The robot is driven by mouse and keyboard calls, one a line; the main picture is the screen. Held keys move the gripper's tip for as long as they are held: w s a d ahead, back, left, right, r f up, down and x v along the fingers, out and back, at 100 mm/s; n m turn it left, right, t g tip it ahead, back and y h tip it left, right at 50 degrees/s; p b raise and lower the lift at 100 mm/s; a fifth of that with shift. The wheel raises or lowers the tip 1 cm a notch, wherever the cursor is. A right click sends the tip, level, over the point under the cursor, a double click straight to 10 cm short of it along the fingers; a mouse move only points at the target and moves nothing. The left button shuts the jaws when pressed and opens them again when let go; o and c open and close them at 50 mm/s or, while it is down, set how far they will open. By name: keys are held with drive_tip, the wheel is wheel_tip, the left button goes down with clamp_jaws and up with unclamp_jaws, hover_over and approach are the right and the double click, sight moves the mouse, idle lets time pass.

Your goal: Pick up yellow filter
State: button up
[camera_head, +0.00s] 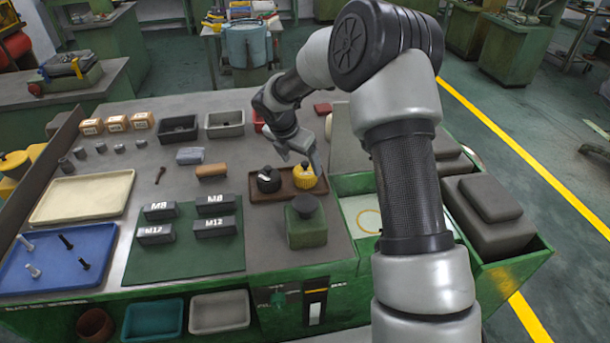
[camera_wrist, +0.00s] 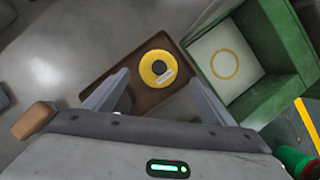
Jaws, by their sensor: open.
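The yellow filter (camera_head: 304,178) stands on a brown tray (camera_head: 274,196), at the tray's right side in the head view. It is round and ribbed with a dark centre on top. My gripper (camera_head: 300,158) is above the tray, close to the yellow filter. In the wrist view my gripper (camera_wrist: 158,82) is open, one finger on each side below the yellow filter, with nothing held.
A green box (camera_head: 306,226) with a dark knob stands in front of the tray. A green-walled bin (camera_wrist: 214,85) with a yellow ring on its pale floor lies to the right. Black blocks (camera_head: 214,227) lie on a green mat at left.

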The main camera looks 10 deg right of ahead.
sight(304, 168)
drive_tip(key=shift+w+p+x, duration=0.1)
drive_tip(key=shift+p+x, duration=0.05)
drive_tip(key=shift+x, duration=1.6)
drive_tip(key=shift+w+p+x, duration=0.15)
drive_tip(key=shift+x, duration=1.6)
drive_tip(key=shift+r, duration=0.15)
drive_tip(key=c, duration=1.2)
